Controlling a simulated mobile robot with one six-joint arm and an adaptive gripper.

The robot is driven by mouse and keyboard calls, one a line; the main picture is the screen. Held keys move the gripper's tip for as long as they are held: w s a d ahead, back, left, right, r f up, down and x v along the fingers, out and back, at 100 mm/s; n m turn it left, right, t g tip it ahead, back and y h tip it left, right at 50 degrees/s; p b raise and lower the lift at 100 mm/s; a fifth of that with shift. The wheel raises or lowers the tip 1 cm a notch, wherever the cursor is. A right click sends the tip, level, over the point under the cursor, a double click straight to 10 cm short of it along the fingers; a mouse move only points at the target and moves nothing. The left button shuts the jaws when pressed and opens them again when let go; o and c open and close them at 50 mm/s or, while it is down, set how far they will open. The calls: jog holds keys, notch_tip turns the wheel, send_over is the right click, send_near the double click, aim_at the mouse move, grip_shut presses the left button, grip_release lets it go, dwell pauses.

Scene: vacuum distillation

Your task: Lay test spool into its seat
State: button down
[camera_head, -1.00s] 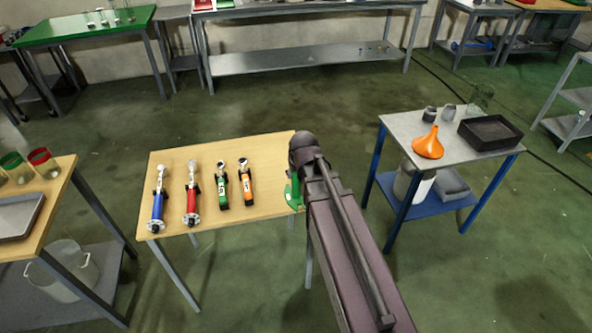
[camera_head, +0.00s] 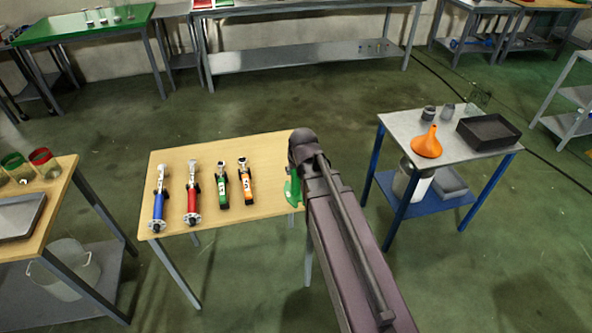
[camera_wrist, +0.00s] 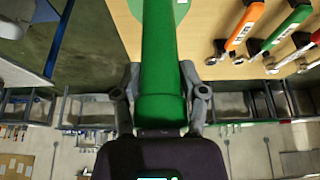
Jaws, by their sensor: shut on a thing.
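A long green cylinder (camera_wrist: 160,50), which I take to be the test spool, runs up the middle of the wrist view. My gripper (camera_wrist: 164,92) is shut on it, with one grey finger on each side. A green round patch (camera_wrist: 184,8) shows on the wooden tabletop behind the cylinder's far end; I cannot tell whether it is the seat or how far off it is. In the head view, my arm covers the gripper, and some green (camera_head: 292,190) shows beside it at the right edge of the wooden table (camera_head: 260,212).
A metal table with an orange funnel (camera_head: 427,144) and black tray (camera_head: 488,132) is to the right.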

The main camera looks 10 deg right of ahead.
notch_tip(320, 180, up, 15)
jog(key=p, duration=1.4)
jog(key=shift+a, duration=0.1)
